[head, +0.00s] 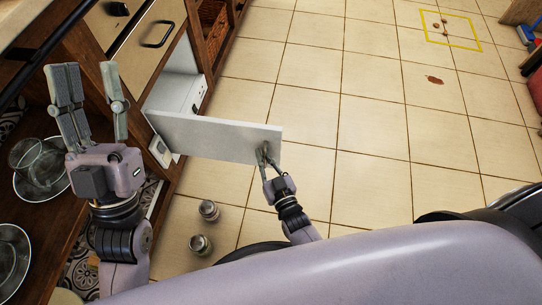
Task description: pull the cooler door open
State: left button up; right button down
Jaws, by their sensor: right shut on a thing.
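The cooler (181,92) is a white box set in the lower part of the wooden shelving at the left. Its white door (210,134) stands swung out from the cabinet front over the tiled floor. My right gripper (264,152) is at the door's free end and shut on it; the fingers partly hide the handle there. My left gripper (92,80) is raised above the counter at the left, its fingers spread apart and empty.
Two small metal-topped jars (208,210) (200,246) stand on the floor below the door. Glass dishes (40,165) lie on the wooden counter at the left.

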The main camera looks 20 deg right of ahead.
jog(key=shift+s+d, duration=0.1)
jog(key=shift+d, duration=0.05)
jog(key=c, duration=2)
grip_release()
jog(key=shift+s, duration=0.15)
jog(key=s+d, duration=0.1)
jog(key=s, duration=0.6)
